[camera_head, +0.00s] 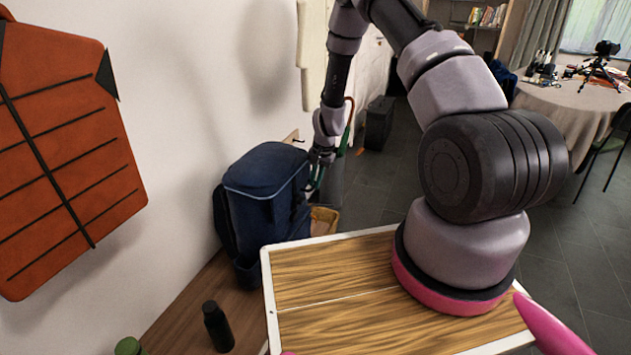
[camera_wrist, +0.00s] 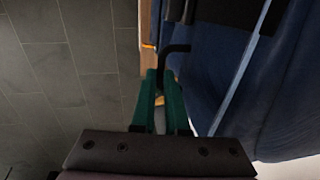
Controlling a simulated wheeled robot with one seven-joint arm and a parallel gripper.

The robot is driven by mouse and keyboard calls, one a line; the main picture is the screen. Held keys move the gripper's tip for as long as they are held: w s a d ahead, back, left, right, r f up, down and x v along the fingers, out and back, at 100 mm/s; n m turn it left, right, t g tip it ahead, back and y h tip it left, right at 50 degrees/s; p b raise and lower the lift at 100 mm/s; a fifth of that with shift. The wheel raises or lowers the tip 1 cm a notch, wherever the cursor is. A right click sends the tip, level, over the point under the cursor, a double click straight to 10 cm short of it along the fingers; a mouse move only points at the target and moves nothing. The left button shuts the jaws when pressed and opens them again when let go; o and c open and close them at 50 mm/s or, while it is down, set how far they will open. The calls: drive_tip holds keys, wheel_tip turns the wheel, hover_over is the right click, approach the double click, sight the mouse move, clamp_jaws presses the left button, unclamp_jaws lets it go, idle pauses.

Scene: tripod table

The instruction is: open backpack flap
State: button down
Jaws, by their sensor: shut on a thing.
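The dark blue backpack (camera_head: 258,205) stands upright on the wooden bench against the wall, its rounded top flap (camera_head: 268,165) lying over the top. In the wrist view its blue fabric (camera_wrist: 285,90) fills the right side. My gripper (camera_head: 317,180) is at the backpack's right side, near the flap's edge. In the wrist view, my gripper's green fingers (camera_wrist: 163,80) are shut on a thin black bent piece (camera_wrist: 178,48), which hooks right towards the backpack. Whether this piece belongs to the flap cannot be seen clearly. The fingertips' contact is partly hidden in the head view.
A black bottle (camera_head: 217,327) and a green object (camera_head: 129,346) stand on the wooden bench (camera_head: 185,310) in front of the backpack. A yellowish box (camera_head: 325,217) is right of the backpack. A dark bin (camera_head: 379,122) stands behind on the tiled floor, which has free room.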

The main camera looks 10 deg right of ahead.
drive_tip(key=shift+r, duration=0.15)
idle(0.8)
wheel_tip(320, 180, up, 14)
drive_tip(key=a+g+h, duration=0.1)
drive_tip(key=g+h, duration=0.3)
drive_tip(key=h, duration=0.1)
drive_tip(key=w+a+r, duration=0.7)
drive_tip(key=a+r, duration=0.1)
drive_tip(key=r, duration=0.3)
idle(0.8)
drive_tip(key=c, duration=0.9)
unclamp_jaws()
drive_tip(key=shift+a+r, duration=0.1)
drive_tip(key=shift+r, duration=0.05)
